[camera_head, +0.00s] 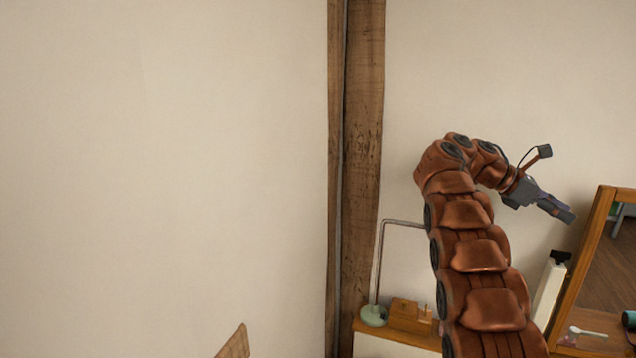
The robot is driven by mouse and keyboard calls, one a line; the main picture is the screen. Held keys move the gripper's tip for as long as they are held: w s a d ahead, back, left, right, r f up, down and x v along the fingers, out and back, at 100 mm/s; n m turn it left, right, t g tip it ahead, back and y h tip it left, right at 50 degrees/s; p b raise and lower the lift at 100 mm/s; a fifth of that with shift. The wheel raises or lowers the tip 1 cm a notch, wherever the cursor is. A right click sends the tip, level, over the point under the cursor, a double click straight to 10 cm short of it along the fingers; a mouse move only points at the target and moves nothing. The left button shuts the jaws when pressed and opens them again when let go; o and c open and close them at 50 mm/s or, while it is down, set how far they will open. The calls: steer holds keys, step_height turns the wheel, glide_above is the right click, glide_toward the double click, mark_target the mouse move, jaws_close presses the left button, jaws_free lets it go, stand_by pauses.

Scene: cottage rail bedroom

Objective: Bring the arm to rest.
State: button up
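My gripper (562,213) is at the right of the head view, at the end of my raised copper-coloured arm. The arm rises from the lower right, bends over at the top, and points the gripper right and slightly down. The gripper is in the air, apart from the mirror frame to its right in the picture. The fingers look close together, but they are small and seen from the side, so I cannot tell whether they are open or shut. I see nothing held in them.
A wooden-framed mirror (579,270) stands at right. A white bottle with a black top (549,290) is beside it. A lamp (374,314) and a wooden box (408,314) stand on a wooden-topped surface (372,331). A wooden post (362,150) rises mid-view. Left is bare wall.

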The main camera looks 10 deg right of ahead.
steer(key=s+a+f+m+t+y, duration=0.1)
steer(key=s+a+f+m+y, duration=0.3)
steer(key=s+a+f, duration=0.4)
steer(key=s+a+f+m+t+y+b, duration=0.1)
steer(key=s+a+f, duration=0.6)
steer(key=s+a, duration=0.8)
steer(key=s+a+f+m+t+y, duration=0.2)
steer(key=s+a+f+m+y, duration=0.4)
steer(key=s+a, duration=0.5)
steer(key=a+f, duration=0.2)
steer(key=a, duration=0.6)
steer(key=shift+s+a+f+m+y+b, duration=0.3)
steer(key=shift+s+a+f+m+b, duration=0.05)
steer(key=shift+s+a+m+b, duration=0.05)
